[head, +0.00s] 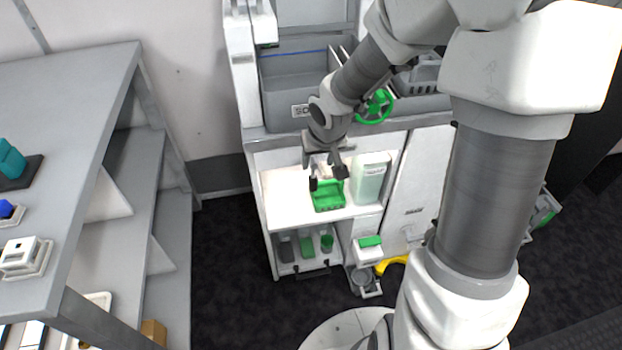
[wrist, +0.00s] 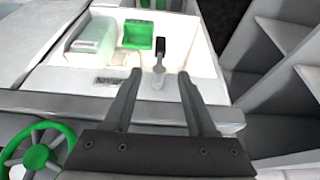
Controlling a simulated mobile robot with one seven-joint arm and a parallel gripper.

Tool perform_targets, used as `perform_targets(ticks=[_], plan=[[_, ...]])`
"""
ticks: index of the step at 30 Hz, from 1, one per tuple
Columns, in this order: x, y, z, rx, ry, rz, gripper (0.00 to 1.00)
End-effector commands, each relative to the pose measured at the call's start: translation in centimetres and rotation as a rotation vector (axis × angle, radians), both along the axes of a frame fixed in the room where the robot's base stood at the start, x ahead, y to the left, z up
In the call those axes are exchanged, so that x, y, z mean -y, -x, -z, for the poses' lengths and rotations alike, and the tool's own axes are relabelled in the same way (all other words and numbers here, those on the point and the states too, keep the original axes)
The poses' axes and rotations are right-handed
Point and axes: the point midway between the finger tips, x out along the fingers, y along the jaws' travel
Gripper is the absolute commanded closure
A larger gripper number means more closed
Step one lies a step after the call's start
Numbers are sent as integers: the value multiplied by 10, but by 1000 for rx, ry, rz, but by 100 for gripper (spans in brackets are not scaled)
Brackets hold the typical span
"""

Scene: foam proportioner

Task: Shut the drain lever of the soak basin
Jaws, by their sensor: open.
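The soak basin (head: 285,95) is the grey tub at the top of the white cabinet, with a partly hidden label beginning "SO". In the wrist view a lever with a black grip (wrist: 160,47) and a grey stem shows just beyond my fingertips, roughly in line with the gap between them. I take it for the drain lever; its mount is not clear. My gripper (head: 327,178) hangs below the basin's front edge, before the open shelf. In the wrist view my gripper (wrist: 160,73) is open, with nothing between its fingers. In the head view I cannot pick out the lever.
A green tray (head: 328,196) and a pale green container (head: 370,178) stand on the shelf behind my gripper. A green handwheel (head: 375,106) is right of the basin. A grey shelf unit (head: 95,85) stands at the left, with open floor (head: 235,260) between.

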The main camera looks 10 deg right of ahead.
Motion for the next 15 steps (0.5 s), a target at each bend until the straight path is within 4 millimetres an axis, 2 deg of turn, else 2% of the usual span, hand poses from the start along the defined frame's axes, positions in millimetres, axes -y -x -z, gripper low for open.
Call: perform_targets(ticks=[1,15], plan=[[-1,-4,17,-3,-1,-3,43],[-1,-40,103,-3,0,0,43]])
